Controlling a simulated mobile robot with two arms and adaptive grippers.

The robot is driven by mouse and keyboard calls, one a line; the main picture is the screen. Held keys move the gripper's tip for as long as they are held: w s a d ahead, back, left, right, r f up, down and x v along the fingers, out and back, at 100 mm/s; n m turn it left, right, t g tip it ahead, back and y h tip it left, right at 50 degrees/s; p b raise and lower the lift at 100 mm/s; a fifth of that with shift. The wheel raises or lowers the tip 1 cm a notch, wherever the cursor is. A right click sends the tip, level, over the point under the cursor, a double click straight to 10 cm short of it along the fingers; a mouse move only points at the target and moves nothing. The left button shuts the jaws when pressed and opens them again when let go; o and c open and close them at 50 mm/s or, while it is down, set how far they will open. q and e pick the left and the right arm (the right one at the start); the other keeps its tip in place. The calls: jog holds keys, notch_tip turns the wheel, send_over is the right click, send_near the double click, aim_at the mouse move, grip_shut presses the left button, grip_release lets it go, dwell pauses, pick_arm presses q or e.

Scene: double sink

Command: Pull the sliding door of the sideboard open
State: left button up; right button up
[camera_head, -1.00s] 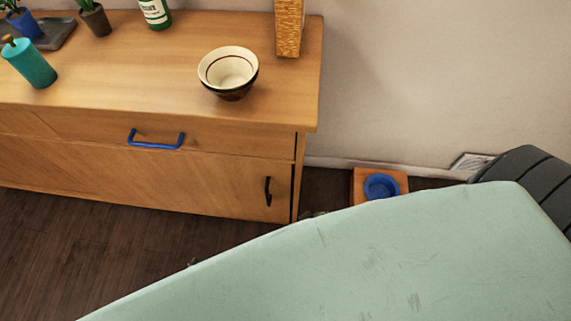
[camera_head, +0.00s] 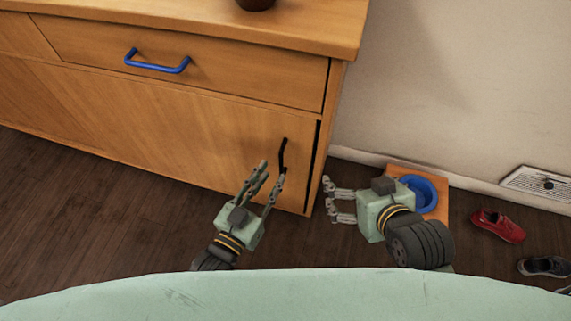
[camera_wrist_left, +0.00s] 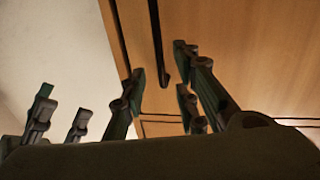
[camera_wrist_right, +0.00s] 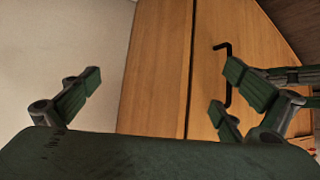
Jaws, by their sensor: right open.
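The sliding door (camera_head: 170,115) is the wood-grain front panel below the drawer of the sideboard (camera_head: 350,35). A dark narrow gap runs along its right edge. Its black vertical bar handle (camera_head: 283,154) is near that edge; it also shows in the left wrist view (camera_wrist_left: 159,45) and the right wrist view (camera_wrist_right: 228,75). My left gripper (camera_head: 272,172) is open just in front of the handle's lower end, with the handle between its fingers in the left wrist view; contact cannot be told. My right gripper (camera_head: 328,201) is open and empty, right of the sideboard's corner, its fingers pointing left.
A drawer with a blue handle (camera_head: 157,62) is above the door. A blue bowl (camera_head: 421,192) on an orange-brown mat (camera_head: 440,213) lies behind my right gripper. A red shoe (camera_head: 498,225) and a dark shoe (camera_head: 545,266) lie right. The floor at left is clear.

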aim_at(280, 164)
pick_arm(q)
jog(key=b+x, duration=0.1)
jog(key=x, duration=0.4)
jog(key=shift+w+d, duration=0.15)
jog(key=shift+w, duration=0.1)
jog(key=shift+w+d, duration=0.15)
jog(key=shift+w, duration=0.15)
pick_arm(e)
jog(key=w+a+r+t+y, duration=0.1)
jog(key=w+a+r+t, duration=0.1)
jog(key=w+r+t, duration=0.1)
notch_tip(280, 164, up, 3)
jog(key=shift+w+f+t, duration=0.2)
jog(key=shift+w+t, duration=0.2)
jog(key=shift+w, duration=0.45)
pick_arm(q)
jog(key=shift+c, duration=0.3)
grip_shut()
